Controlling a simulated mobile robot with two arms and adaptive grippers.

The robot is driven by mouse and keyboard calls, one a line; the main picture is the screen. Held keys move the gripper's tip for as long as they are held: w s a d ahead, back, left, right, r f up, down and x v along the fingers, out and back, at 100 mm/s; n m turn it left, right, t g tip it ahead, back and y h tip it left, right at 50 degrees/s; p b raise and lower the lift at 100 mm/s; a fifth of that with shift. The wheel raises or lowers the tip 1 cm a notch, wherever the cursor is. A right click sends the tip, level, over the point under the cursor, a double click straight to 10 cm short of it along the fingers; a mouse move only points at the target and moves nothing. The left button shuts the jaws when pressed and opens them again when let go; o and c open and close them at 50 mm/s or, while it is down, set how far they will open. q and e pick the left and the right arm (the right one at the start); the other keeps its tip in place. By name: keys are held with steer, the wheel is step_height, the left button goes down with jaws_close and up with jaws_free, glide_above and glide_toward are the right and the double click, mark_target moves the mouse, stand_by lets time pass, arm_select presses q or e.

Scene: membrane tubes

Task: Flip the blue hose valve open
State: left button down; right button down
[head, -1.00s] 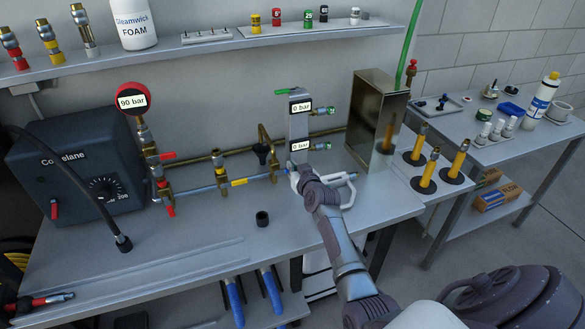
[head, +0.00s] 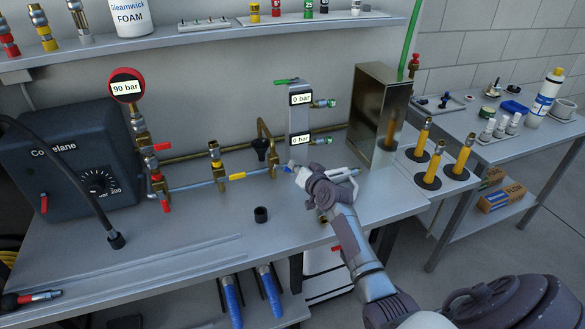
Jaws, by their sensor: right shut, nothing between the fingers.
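A small blue piece (head: 287,168), probably the blue valve's handle, shows at the end of the pale blue pipe (head: 195,187) on the bench. My right gripper (head: 296,172) is beside it, shut, with its fingertips at or very near the blue piece. I cannot tell whether they touch. The gripper and wrist hide part of the fitting, so the handle's angle is unclear. My left gripper is not in view.
A gauge panel (head: 299,122) stands just behind, with a metal box (head: 378,117) to its right.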

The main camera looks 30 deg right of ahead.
steer(key=f+m+b, duration=0.1)
steer(key=b, duration=0.1)
steer(key=f+m+y+b, duration=0.1)
steer(key=m+b, duration=0.1)
steer(key=f+m+t+b, duration=0.1)
steer(key=m+b, duration=0.1)
steer(key=shift+w+a+f+b, duration=0.1)
steer(key=shift+a+f+b, duration=0.15)
steer(key=shift+a+b, duration=0.1)
steer(key=m+b, duration=0.1)
steer(key=m, duration=0.1)
steer(key=shift+w+a+f+m+t+y+b, duration=0.1)
steer(key=shift+a+f+m+t+y+b, duration=0.2)
steer(key=shift+a+f+t+b, duration=0.1)
steer(key=shift+r, duration=0.25)
steer(key=shift+d, duration=0.1)
